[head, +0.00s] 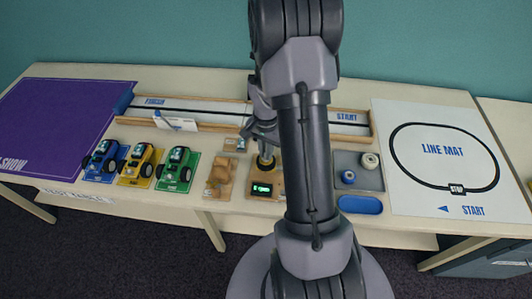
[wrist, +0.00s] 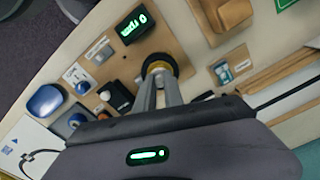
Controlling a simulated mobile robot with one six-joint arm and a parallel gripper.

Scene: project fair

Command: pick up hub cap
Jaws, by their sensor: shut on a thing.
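My gripper (head: 265,150) reaches down to the wooden test stand (head: 278,193) with the green display, left of my arm in the head view. In the wrist view its two fingers (wrist: 158,76) are closed together on a small yellow round piece (wrist: 157,66), which I take for the hub cap. The piece sits at the middle of a black wheel (wrist: 174,61) on the stand. The fingers partly hide it, and I cannot tell whether it is touching the wheel or just above it.
Blue, yellow and green toy cars (head: 141,165) stand at left. A wooden track (head: 190,108) runs behind. To the right are a grey tray (head: 345,158) with round parts, a blue dish (head: 360,205) and the line mat (head: 440,150). A brown block tray (head: 219,178) lies close left of the stand.

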